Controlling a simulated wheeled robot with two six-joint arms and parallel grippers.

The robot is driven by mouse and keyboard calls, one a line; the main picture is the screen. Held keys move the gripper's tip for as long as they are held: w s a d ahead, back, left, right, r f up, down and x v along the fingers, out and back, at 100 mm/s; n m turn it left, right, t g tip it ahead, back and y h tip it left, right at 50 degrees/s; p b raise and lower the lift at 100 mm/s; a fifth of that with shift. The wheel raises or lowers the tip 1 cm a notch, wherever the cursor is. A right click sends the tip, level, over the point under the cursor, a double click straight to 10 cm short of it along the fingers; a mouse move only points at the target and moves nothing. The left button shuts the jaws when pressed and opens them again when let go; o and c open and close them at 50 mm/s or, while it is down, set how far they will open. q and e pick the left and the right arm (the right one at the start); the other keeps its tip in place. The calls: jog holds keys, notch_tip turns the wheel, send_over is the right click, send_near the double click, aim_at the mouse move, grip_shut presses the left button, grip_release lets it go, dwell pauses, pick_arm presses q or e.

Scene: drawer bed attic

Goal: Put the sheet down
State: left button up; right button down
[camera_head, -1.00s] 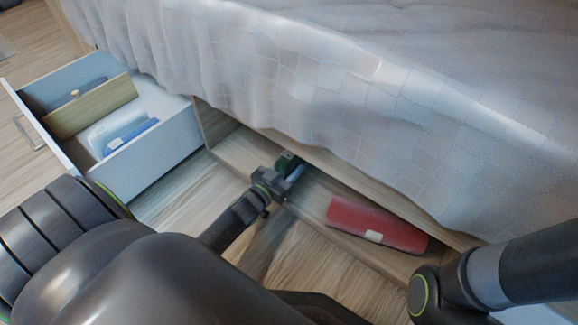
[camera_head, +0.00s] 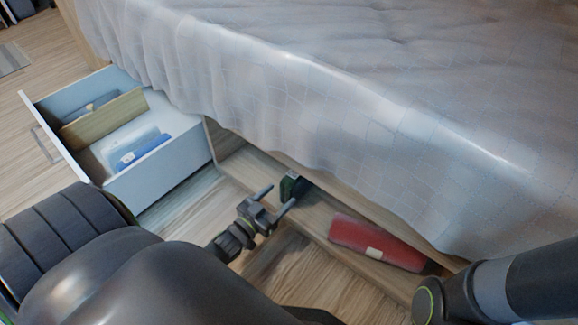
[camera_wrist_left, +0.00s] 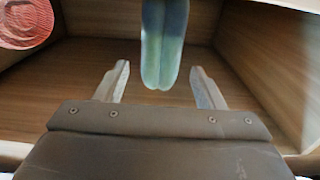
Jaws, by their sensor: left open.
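A dark green folded bundle (camera_head: 292,186), probably the folded sheet, lies in the open wooden compartment under the bed. It also shows as a green folded shape (camera_wrist_left: 163,45) in the left wrist view, ahead of the fingers and between their lines. My left gripper (camera_head: 279,196) is open and empty, just in front of the bundle. Its two fingers (camera_wrist_left: 160,72) are spread apart in the left wrist view, and neither appears to touch the bundle. A pale checked cover (camera_head: 300,90) drapes over the bed edge above. My right gripper is out of view.
A red bundle (camera_head: 375,243) with a pale tag lies in the same compartment (camera_head: 240,168), to the right. A white drawer (camera_head: 165,158) stands open at left with a wooden divider (camera_head: 103,118) and blue items. The bed edge overhangs the compartment.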

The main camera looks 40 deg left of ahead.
pick_arm(q)
jog(key=s+p, duration=0.1)
jog(key=s, duration=0.3)
jog(key=shift+s+a, duration=0.15)
jog(key=shift+a, duration=0.05)
dwell(0.4)
